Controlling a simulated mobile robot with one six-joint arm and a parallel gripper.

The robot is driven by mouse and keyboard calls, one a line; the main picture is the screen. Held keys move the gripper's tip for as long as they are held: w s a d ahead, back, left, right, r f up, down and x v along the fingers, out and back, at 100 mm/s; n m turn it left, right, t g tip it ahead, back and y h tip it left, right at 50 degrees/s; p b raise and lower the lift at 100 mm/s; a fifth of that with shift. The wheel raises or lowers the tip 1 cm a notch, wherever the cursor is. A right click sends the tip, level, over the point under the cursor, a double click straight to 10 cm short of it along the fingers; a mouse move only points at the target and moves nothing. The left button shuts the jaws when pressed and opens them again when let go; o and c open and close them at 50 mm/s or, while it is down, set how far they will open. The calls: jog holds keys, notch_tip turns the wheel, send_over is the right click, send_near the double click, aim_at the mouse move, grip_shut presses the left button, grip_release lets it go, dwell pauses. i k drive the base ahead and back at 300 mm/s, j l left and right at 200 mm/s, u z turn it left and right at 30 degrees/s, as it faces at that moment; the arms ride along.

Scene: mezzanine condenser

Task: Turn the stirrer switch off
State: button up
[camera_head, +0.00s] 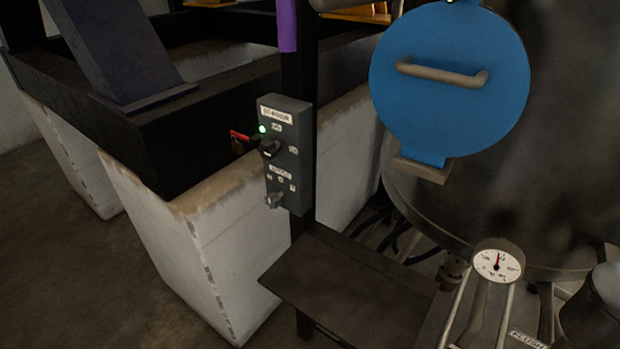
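A grey switch box (300,165) is mounted on a dark upright post near the middle of the view. Its top label (276,115) appears to read STIRRER. Below the label a small green light (262,129) is lit. A black rotary knob (269,148) sticks out under the light, with small markings that are too small to read. A second, grey knob (273,200) sits lower on the same box, under another label. A red piece (239,136) shows just left of the black knob. My gripper is not in view.
A dark flat shelf (345,285) lies below the box. Right stands a large vessel with a round blue cover (450,85) and handle (441,73). A dial gauge (497,262) is lower right. A white low wall (185,235) and dark beam (170,145) are left.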

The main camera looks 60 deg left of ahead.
aim_at(269, 150)
jog(key=j+u, duration=0.1)
jog(key=u, duration=2.25)
